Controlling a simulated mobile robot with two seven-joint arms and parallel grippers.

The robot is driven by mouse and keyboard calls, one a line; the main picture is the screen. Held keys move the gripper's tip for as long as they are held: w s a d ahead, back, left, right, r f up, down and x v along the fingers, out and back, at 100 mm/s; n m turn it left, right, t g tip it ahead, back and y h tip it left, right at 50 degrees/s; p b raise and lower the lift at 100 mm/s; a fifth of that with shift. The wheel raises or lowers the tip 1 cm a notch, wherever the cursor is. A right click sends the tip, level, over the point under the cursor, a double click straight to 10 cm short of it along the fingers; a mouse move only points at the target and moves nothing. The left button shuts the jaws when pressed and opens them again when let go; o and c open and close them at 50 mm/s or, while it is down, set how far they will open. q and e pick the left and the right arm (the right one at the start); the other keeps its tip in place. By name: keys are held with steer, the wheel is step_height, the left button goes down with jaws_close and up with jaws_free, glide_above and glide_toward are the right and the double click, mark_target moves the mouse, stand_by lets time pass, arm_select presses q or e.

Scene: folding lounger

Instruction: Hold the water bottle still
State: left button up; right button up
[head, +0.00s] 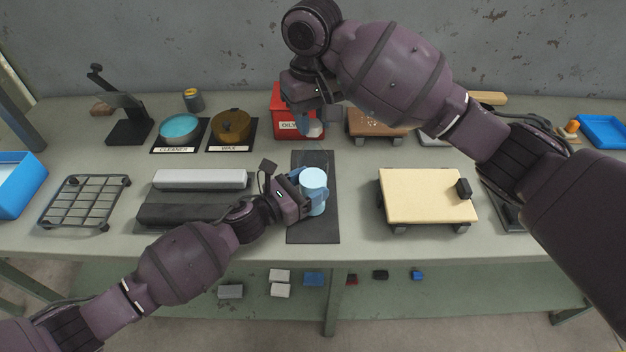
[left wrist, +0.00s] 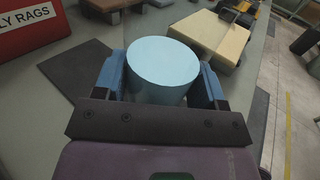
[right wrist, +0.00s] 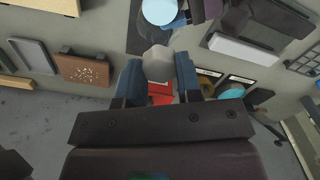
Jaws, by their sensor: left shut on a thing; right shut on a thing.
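The water bottle, a light blue cylinder (head: 314,178), stands upright on a dark mat (head: 313,232) in the middle of the bench. My left gripper (head: 308,196) is shut on the bottle from the left and front. In the left wrist view the bottle (left wrist: 163,65) sits between the two blue fingers. My right gripper (head: 309,126) is shut on a small pale grey piece (right wrist: 157,62) and holds it in front of the red oily-rags bin (head: 284,100). I cannot tell whether that piece is cloth or solid. The bottle's lower part is partly hidden by the fingers.
A cream board (head: 428,195) on feet is to the right. A light grey bar (head: 200,178) and a wire rack (head: 85,203) are to the left. Cleaner (head: 180,128) and wax (head: 231,127) dishes stand behind. Mat space in front of the bottle is clear.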

steer(key=shift+r, duration=0.55)
arm_select(q)
steer(key=o, duration=1.1)
steer(key=shift+s+a, duration=0.1)
steer(key=shift+a, duration=0.05)
steer(key=shift+b+v, duration=0.3)
steer(key=shift+v, duration=4)
arm_select(e)
steer(key=shift+f, duration=0.45)
